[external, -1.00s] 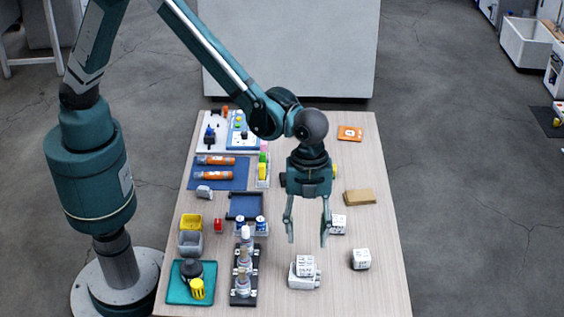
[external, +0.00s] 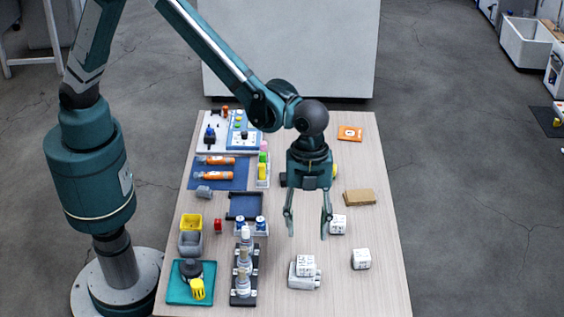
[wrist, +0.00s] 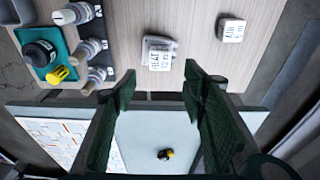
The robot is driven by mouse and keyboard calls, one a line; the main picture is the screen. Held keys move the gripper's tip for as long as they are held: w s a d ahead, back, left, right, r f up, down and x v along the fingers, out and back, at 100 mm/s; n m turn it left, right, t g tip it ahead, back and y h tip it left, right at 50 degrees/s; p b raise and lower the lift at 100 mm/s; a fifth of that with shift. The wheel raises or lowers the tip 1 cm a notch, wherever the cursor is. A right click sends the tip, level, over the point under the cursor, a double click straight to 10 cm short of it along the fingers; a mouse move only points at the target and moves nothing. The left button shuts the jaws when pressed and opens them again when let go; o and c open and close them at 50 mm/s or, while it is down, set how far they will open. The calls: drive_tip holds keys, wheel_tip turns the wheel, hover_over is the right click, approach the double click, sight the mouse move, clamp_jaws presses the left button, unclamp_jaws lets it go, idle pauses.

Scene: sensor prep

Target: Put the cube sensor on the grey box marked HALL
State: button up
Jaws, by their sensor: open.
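A white cube with dark markings (external: 306,262) rests on top of a low pale grey box (external: 303,282) near the front of the table. In the wrist view the cube (wrist: 160,60) also sits on the grey box (wrist: 148,44). The lettering is too small to read, so I cannot confirm HALL. Two similar white cubes stand apart on the table, one (external: 338,224) behind to the right and one (external: 361,259) at the right. My gripper (external: 308,234) is open and empty, pointing down above the table, its fingers clear of the cube and box.
A black rack with white-capped bottles (external: 244,262) stands left of the grey box. A teal tray (external: 177,297) holds a dark round item and a yellow cup. A cardboard-coloured block (external: 360,197) lies at the right. The right front of the table is mostly bare.

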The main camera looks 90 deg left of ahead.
drive_tip(key=s+a+r+n+t, duration=0.2)
drive_tip(key=s+a+r+n, duration=0.25)
drive_tip(key=a+r, duration=0.65)
drive_tip(key=s+a+r+n+t, duration=0.1)
drive_tip(key=s+a+r+n, duration=0.45)
drive_tip(key=a, duration=0.85)
drive_tip(key=s+a+r+n+t+y, duration=0.1)
drive_tip(key=s+a+n+t, duration=0.3)
drive_tip(key=s+a, duration=1.5)
drive_tip(key=shift+s+r+n+y, duration=0.4)
drive_tip(key=shift+s+r+n, duration=0.5)
drive_tip(key=shift+s+n, duration=0.9)
drive_tip(key=shift+w+f, duration=0.1)
drive_tip(key=shift+w, duration=0.1)
